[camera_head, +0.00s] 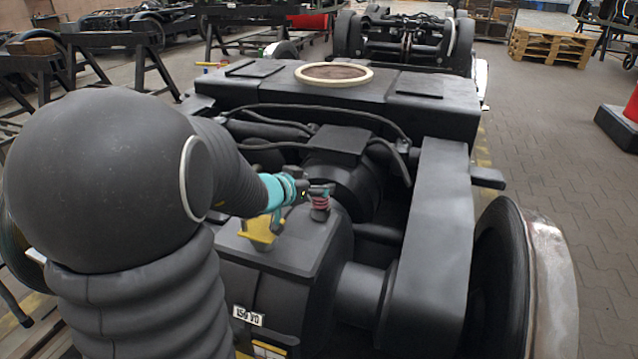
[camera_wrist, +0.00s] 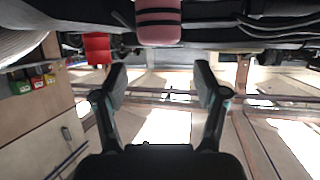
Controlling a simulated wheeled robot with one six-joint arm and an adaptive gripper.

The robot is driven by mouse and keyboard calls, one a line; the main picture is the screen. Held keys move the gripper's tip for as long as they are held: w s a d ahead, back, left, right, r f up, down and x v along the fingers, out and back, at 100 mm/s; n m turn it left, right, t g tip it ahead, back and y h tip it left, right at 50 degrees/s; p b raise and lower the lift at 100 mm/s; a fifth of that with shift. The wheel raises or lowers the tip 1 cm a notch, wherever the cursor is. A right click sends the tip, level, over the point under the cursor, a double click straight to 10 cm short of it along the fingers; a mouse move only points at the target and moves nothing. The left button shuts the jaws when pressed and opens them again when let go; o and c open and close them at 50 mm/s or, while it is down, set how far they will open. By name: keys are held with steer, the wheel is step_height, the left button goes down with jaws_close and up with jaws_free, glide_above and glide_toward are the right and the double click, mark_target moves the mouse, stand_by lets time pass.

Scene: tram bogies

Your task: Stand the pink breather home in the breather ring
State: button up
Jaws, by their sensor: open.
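The pink breather (camera_head: 320,203), pinkish-red with dark bands and a dark top, appears to stand upright on the dark gearbox housing. My gripper (camera_head: 301,188), teal and black, is just left of its top in the head view. In the wrist view the breather (camera_wrist: 158,30) shows at the top middle, cut off by the frame edge. My fingers (camera_wrist: 161,80) are spread, with nothing between them, and the breather lies above the gap in the picture. I cannot make out the breather ring; the breather's foot is too small to tell what it stands in.
A yellow bracket (camera_head: 262,232) sits on the housing beside the breather. A dark beam (camera_head: 440,230) and a wheel (camera_head: 535,290) lie to the right. A cream ring (camera_head: 333,66) lies on the far crossbeam. A red block (camera_wrist: 97,48) shows in the wrist view.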

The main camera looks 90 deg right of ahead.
steer(key=v, duration=0.9)
steer(key=shift+w+a+r, duration=0.2)
steer(key=shift+a+r, duration=0.05)
steer(key=shift+a, duration=0.05)
